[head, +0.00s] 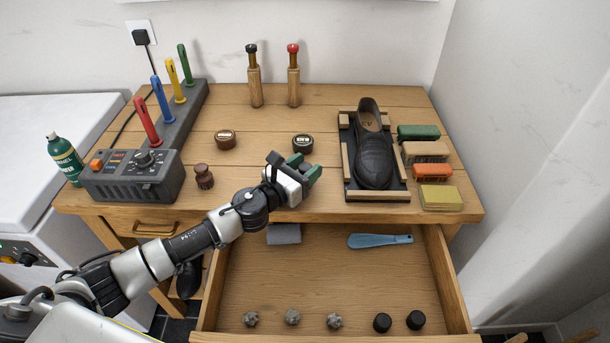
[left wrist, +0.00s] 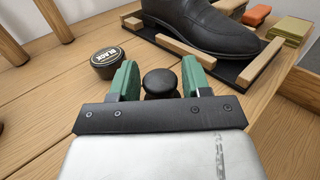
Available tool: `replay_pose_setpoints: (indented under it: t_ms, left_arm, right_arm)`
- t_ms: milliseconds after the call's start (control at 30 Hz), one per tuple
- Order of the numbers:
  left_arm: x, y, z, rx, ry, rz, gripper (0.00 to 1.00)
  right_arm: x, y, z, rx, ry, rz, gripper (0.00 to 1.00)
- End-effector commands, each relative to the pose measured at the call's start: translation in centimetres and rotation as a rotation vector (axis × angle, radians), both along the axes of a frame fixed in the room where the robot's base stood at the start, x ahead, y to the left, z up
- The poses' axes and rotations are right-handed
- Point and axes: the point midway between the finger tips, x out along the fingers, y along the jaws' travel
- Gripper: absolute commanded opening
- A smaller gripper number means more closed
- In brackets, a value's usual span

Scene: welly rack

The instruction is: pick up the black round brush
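The black round brush shows in the left wrist view as a dark round knob (left wrist: 160,82) on a wider dark part, standing between the fingers. In the head view it is mostly hidden by my left gripper (head: 304,172), at the table's front edge. My left gripper, with green finger pads (left wrist: 158,80), has one finger on each side of the knob. The fingers are apart, with narrow gaps seeming to show beside the knob. The brush's lower part is hidden behind the gripper's dark bar. My right gripper is not in view.
A black tin (head: 303,144) stands just behind the gripper, and a brown tin (head: 225,140) lies further left. A brown round brush (head: 204,177) is near the grey control box (head: 130,180). A shoe (head: 373,155) rests on a framed mat to the right. The open drawer (head: 290,270) juts out below.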

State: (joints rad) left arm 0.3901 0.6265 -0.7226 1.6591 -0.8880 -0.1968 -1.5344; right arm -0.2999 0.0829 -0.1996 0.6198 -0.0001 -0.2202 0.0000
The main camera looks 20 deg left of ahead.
Motion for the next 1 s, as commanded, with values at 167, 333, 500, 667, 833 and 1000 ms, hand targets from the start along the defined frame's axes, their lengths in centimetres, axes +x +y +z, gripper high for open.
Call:
replay_pose_setpoints:
  t_ms: [167,333,500,667,833,1000]
  left_arm:
    - [0.0,0.0,0.0,0.0,0.0,0.0,0.2]
    - [0.0,0.0,0.0,0.0,0.0,0.0,0.11]
    - [0.0,0.0,0.2,0.0,-0.001,0.0,0.11]
    - [0.0,0.0,1.6,0.001,-0.003,0.0,0.11]
    - [0.0,0.1,4.8,0.004,-0.005,-0.001,0.11]
    - [-0.6,-3.9,6.9,-0.004,-0.005,-0.005,0.11]
  right_arm:
    - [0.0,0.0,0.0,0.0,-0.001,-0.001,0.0]
    - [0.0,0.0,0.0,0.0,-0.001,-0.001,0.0]
    - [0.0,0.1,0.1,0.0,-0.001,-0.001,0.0]
    - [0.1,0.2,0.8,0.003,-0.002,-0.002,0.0]
    - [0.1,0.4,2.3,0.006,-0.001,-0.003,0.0]
    - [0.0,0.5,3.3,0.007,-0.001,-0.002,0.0]
